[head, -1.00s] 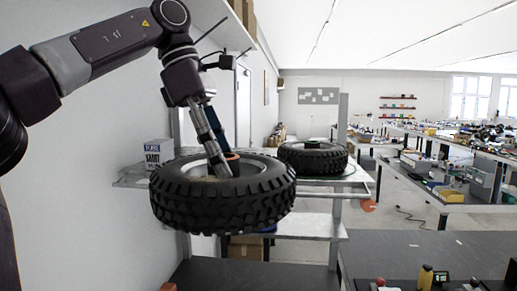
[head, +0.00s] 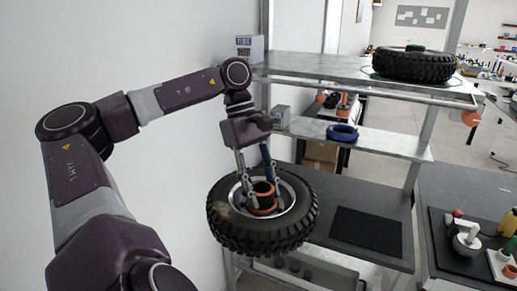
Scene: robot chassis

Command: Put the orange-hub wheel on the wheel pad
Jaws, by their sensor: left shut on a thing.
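The orange-hub wheel (head: 225,222), a chunky black tyre with an orange hub (head: 262,197), hangs from my left gripper (head: 257,195). The gripper points down, and its fingers are shut on the hub. The wheel is slightly tilted and covers the left part of the dark lower shelf. A flat black rectangular pad (head: 367,232), which looks like the wheel pad, lies on that shelf to the right of the wheel. It is bare, and the wheel appears apart from it. My right gripper is out of view.
A green-hub wheel (head: 413,66) lies on the metal top shelf (head: 310,64). A blue ring (head: 342,132) is on the middle shelf (head: 385,143). A shelf post (head: 424,135) stands right of the pad. A bench (head: 440,190) with small items is at right.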

